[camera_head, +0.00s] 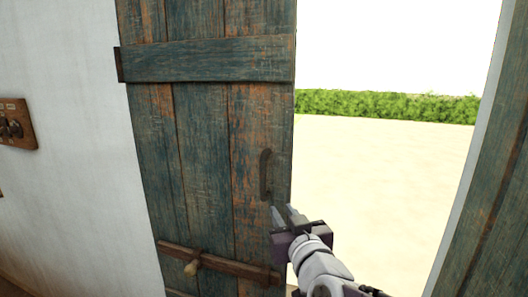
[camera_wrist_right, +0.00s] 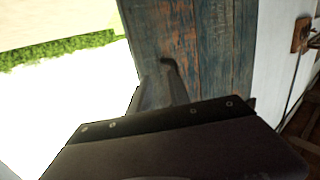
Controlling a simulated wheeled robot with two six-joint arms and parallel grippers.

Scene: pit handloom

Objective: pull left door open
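The left door (camera_head: 200,130) is made of worn blue-green planks with orange-brown patches, and it fills the middle of the head view. It also shows in the right wrist view (camera_wrist_right: 222,60). Its dark curved handle (camera_head: 265,174) is near the door's right edge, and part of it shows in the wrist view (camera_wrist_right: 167,61). My right gripper (camera_head: 283,210) has its fingers apart, with the tips just below the handle in the head view. I see nothing between the fingers, and I cannot tell whether they touch the door. My left gripper is out of view.
A wooden bar with a knob (camera_head: 215,266) crosses the door low down. Another weathered door panel (camera_head: 497,190) stands at the right. Between them is an open gap onto pale ground (camera_head: 385,165) and a green hedge (camera_head: 385,104). A white wall (camera_head: 70,190) is at the left.

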